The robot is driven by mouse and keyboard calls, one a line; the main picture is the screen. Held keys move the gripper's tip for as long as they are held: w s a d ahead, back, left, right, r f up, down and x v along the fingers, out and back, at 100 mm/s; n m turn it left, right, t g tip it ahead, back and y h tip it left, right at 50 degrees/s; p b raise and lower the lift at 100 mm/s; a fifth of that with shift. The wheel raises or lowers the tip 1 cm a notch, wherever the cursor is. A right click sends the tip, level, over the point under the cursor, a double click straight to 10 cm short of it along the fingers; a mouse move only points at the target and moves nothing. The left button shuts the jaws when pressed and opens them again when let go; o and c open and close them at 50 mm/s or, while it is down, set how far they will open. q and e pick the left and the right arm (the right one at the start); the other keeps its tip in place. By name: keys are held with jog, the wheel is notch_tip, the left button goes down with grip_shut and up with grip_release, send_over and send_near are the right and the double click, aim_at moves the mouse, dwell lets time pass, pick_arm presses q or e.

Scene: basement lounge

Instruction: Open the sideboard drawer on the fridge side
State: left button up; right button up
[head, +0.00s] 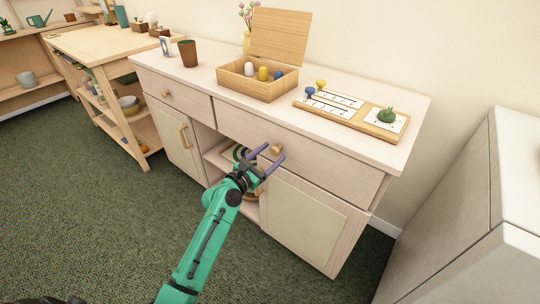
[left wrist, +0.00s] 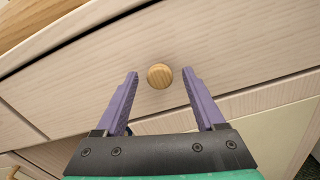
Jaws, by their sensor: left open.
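The pale wood sideboard (head: 409,108) has two drawers under its top. The right drawer (head: 330,160), on the side of the large pale grey appliance, looks shut or nearly so. Its round wooden knob (head: 276,149) shows in the left wrist view (left wrist: 159,76) at the level of the fingertips, with a gap on each side. My left gripper (head: 272,154) is open, its purple fingers on either side of the knob; it also shows in the left wrist view (left wrist: 160,73). No contact with the knob is visible. My right gripper is not in view.
The grey-white appliance (head: 440,205), probably the fridge, stands to the right. On the sideboard are an open wooden box (head: 258,87), a game board (head: 345,115) and a brown cup (head: 188,53). Below the drawers are doors and an open shelf. Green carpet in front is clear.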

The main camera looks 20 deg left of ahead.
pick_arm(q)
grip_shut()
dwell(1.4)
